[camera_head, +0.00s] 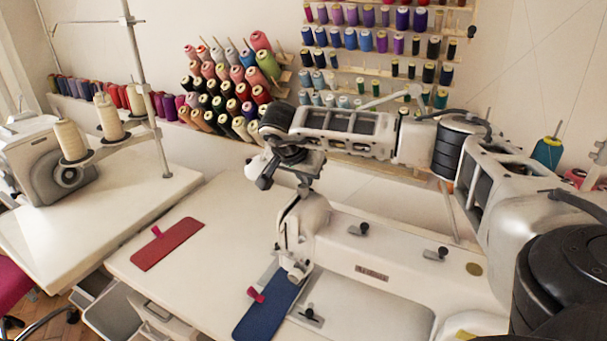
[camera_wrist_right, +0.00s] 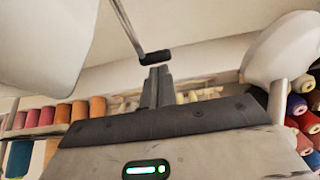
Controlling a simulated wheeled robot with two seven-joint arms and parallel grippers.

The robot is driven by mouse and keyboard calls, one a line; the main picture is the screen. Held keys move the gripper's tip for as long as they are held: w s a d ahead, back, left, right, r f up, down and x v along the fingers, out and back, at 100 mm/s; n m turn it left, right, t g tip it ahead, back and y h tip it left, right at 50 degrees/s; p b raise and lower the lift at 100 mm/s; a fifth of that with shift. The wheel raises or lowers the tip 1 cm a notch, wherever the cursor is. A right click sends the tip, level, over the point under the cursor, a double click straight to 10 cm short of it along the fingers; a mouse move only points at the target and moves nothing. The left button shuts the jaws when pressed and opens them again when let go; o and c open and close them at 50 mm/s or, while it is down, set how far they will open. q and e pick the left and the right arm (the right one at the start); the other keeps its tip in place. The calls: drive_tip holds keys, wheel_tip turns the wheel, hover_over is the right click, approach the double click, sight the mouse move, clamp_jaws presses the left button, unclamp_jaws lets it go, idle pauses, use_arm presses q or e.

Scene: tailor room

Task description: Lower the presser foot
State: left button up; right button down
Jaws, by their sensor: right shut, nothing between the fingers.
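The white sewing machine (camera_head: 400,255) stands on the table at the front right. Its head end (camera_head: 302,222) is over a blue fabric piece (camera_head: 268,308) with a pink tab. The presser foot itself is too small and hidden to make out. My right gripper (camera_head: 304,190) is above and behind the machine head, pointing down. In the right wrist view the gripper (camera_wrist_right: 157,84) has its two fingers together, with nothing between them. A thin lever with a dark tip (camera_wrist_right: 154,57) shows just beyond the fingertips; I cannot tell whether they touch. My left gripper is out of view.
A red fabric piece (camera_head: 168,244) lies on the table (camera_head: 215,215) to the left, where the surface is mostly clear. Another machine (camera_head: 45,160) with cone spools stands at the far left. Thread racks (camera_head: 350,90) line the wall behind my right arm.

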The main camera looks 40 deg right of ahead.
drive_tip(key=shift+d+f+y, duration=0.25)
drive_tip(key=shift+f+y, duration=0.1)
drive_tip(key=shift+y, duration=0.15)
drive_tip(key=shift+w+d+f+g, duration=0.15)
drive_tip(key=shift+f+g, duration=0.15)
drive_tip(key=shift+f, duration=0.6)
drive_tip(key=shift+f+y+b, duration=0.3)
drive_tip(key=shift+f+b, duration=0.25)
drive_tip(key=shift+f, duration=1.35)
drive_tip(key=shift+r+p, duration=0.75)
drive_tip(key=shift+r, duration=0.05)
drive_tip(key=b+v, duration=0.1)
drive_tip(key=v, duration=1.4)
drive_tip(key=shift+a+r, duration=0.25)
drive_tip(key=shift+r, duration=0.05)
